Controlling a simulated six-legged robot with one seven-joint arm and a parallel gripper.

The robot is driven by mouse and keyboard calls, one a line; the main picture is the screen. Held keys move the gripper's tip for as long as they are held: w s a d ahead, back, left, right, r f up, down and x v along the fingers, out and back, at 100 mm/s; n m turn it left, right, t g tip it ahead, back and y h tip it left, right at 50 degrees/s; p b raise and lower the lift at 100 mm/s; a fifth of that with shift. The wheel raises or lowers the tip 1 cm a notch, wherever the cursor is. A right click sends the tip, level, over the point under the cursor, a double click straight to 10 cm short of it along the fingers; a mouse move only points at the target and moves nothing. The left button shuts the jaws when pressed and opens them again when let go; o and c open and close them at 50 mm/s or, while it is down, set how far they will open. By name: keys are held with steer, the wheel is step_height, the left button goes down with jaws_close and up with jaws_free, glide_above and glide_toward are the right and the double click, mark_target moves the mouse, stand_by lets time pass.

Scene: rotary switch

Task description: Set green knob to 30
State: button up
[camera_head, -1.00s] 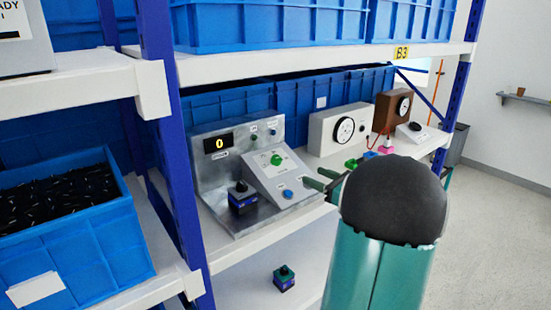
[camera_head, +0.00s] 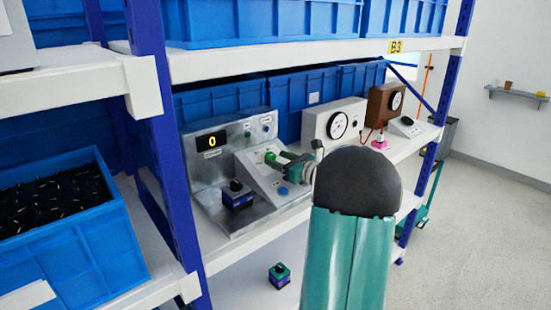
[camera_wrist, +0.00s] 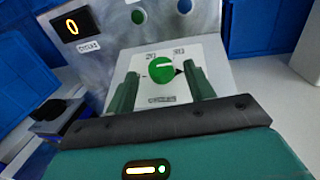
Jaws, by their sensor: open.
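The green knob (camera_wrist: 162,69) is on the sloped white plate of a grey metal control panel (camera_wrist: 115,72). In the wrist view its white mark points right, and the plate has printed numbers above it, of which "20" and "30" seem legible. My gripper (camera_wrist: 157,85) is open, with one green finger on each side of the knob and a visible space on both sides. The display (camera_head: 212,141) reads 0.
A black-topped blue block (camera_head: 237,194) sits on the panel's base, left of my gripper. A blue button (camera_head: 283,191) is below the knob. A white dial box (camera_head: 334,124) stands to the right. Blue bins (camera_head: 245,98) line the shelf behind, and a shelf board is overhead.

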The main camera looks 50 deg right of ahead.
mark_target(273, 155)
steer(key=shift+w, duration=0.95)
steer(key=shift+s+r, duration=0.1)
steer(key=c, duration=1)
steer(key=shift+o, duration=0.2)
steer(key=shift+d+n+y, duration=0.1)
steer(key=shift+n+y, duration=0.3)
steer(key=shift+y, duration=0.1)
steer(key=n+g+y, duration=0.1)
steer(key=n+y, duration=0.1)
steer(key=n+g+y, duration=0.1)
steer(key=n+y, duration=0.1)
steer(key=d+n+g+y, duration=0.1)
steer(key=n+y, duration=0.1)
steer(key=shift+y, duration=0.4)
steer(key=n+g+y, duration=0.1)
steer(key=n+g, duration=0.1)
steer(key=n+g+y, duration=0.1)
steer(key=n, duration=0.1)
steer(key=w+n+g+y, duration=0.1)
steer(key=n+g+y, duration=0.1)
steer(key=shift+d+r+n+g, duration=0.1)
steer(key=shift+d+n+g, duration=0.2)
steer(key=shift+n, duration=0.1)
steer(key=shift+n+g+y, duration=0.3)
steer(key=shift+n+g, duration=0.1)
steer(key=shift+g, duration=0.1)
